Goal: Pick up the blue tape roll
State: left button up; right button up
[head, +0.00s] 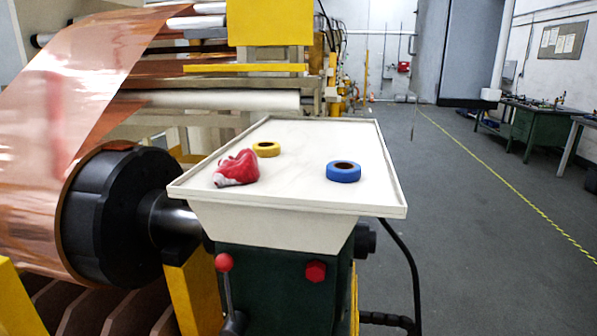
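The blue tape roll (344,174) lies flat on the right part of a cream tray-like table top (300,205) in the head view. Its dark centre hole faces up, and nothing touches it. Neither of my grippers shows in the head view.
A yellow tape roll (266,149) lies at the back left of the tray, and a crumpled red cloth-like item (237,168) lies in front of it. The tray has a low raised rim. Copper foil (70,100) on a large roller stands left. Open floor (470,230) lies right.

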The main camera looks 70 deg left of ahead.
aim_at(341, 170)
jog(key=u, duration=1.75)
jog(key=k+l+u, duration=0.1)
jog(key=l+u, duration=0.25)
jog(key=k+l+u, duration=0.1)
jog(key=l+u, duration=0.25)
jog(key=j+z, duration=0.1)
